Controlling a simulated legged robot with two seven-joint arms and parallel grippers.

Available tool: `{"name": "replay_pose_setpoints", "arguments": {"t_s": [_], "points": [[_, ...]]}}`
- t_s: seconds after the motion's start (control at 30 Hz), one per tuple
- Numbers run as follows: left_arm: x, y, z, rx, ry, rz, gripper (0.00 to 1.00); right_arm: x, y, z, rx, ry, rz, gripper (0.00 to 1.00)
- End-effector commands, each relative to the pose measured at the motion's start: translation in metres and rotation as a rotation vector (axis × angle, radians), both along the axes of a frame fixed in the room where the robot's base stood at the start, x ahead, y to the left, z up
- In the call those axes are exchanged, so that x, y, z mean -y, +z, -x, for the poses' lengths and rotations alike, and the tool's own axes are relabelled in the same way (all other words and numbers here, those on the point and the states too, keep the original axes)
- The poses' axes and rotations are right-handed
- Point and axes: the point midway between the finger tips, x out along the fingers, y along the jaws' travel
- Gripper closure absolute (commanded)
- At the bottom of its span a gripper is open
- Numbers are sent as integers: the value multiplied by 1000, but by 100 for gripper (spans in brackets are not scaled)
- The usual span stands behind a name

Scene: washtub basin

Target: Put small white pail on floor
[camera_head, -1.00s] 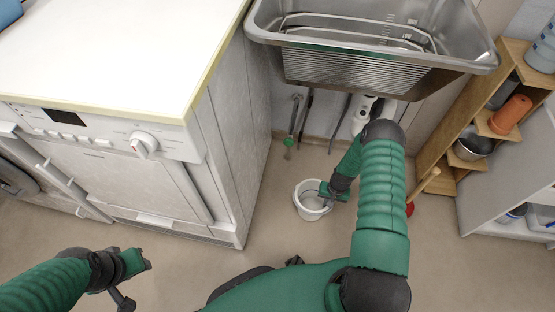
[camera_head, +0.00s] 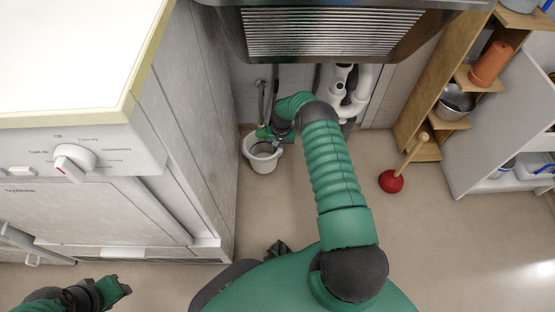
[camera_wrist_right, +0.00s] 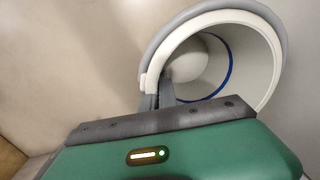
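The small white pail (camera_head: 262,163) is upright under the sink, close to the grey cabinet side. I cannot tell whether its base touches the floor (camera_head: 300,205). My right gripper (camera_head: 267,135) is at the pail's rim. In the right wrist view the fingers (camera_wrist_right: 163,92) appear shut on the pail's near rim. The open mouth of the pail (camera_wrist_right: 265,85) shows a blue line inside, and it looks empty.
The metal sink (camera_head: 335,32) hangs above my right arm. White drain pipes (camera_head: 352,90) are behind the arm. The washing machine (camera_head: 75,195) is left of the pail. A red plunger (camera_head: 391,181) and a wooden shelf (camera_head: 445,85) stand at the right. The middle floor is clear.

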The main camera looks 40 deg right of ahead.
Motion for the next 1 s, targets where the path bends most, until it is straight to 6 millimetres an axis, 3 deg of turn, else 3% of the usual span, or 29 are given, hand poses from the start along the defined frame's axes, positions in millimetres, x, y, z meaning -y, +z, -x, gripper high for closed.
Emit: {"name": "replay_pose_setpoints", "arguments": {"t_s": [0.1,0.2,0.53,0.7,1.0], "points": [[0,-25,0,1,0,0,64,0,-27,0,-1,0,-2,100],[0,-35,0,0,0,0,64,0,-38,0,0,0,-1,100],[0,-34,0,1,0,0,64,0,-37,1,0,0,0,100],[0,-32,0,0,0,0,64,0,-36,1,-1,0,-1,77],[0,-31,0,0,0,0,64,0,-34,1,-1,0,-1,76]]}}
